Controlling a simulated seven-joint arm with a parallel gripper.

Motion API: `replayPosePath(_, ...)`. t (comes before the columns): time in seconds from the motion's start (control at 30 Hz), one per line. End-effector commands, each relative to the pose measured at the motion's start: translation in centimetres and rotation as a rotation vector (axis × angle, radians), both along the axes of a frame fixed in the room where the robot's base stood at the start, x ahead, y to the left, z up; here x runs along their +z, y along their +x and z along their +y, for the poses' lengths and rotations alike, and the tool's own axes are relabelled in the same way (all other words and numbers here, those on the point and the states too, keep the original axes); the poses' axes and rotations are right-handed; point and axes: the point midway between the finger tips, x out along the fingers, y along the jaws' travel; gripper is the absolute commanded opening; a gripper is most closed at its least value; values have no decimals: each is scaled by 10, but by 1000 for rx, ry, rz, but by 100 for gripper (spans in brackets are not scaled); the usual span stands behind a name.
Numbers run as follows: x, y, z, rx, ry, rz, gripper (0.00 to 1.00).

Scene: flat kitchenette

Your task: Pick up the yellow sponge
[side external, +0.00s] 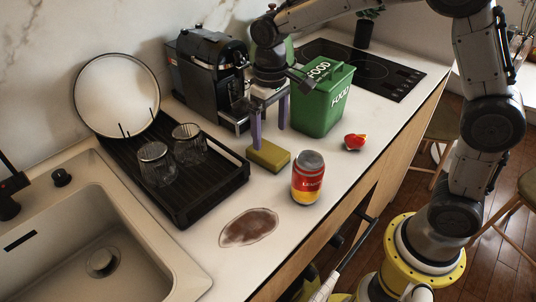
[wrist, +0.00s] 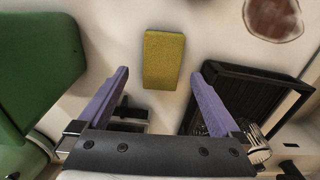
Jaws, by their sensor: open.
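The yellow sponge (side external: 268,156) lies flat on the white counter, between the dark drying rack and the green food bin. In the wrist view the sponge (wrist: 163,60) is ahead of the fingertips, roughly centred between them. My gripper (side external: 269,123) has purple fingers, spread open and empty, just above and behind the sponge in the side external view. In the wrist view my gripper (wrist: 162,72) shows a wide gap between its fingers, with no contact on the sponge visible.
The green food bin (side external: 321,98) stands right of my gripper. The black rack (side external: 205,193) with two glasses is to the left. A red-labelled jar (side external: 308,178), a red item (side external: 355,141) and a brown stain (side external: 249,228) are nearby. A coffee machine (side external: 213,72) stands behind.

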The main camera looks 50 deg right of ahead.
Motion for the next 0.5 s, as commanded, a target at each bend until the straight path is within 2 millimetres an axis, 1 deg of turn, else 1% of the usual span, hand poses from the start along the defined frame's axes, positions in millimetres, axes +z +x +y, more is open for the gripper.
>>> replayPosePath(0.17,-11,0,1,0,0,1,100)
replayPosePath(0.27,-23,1,2,0,0,3,100)
replayPosePath(0.4,-43,3,4,0,0,2,100)
replayPosePath(0.5,-53,3,4,0,0,1,100)
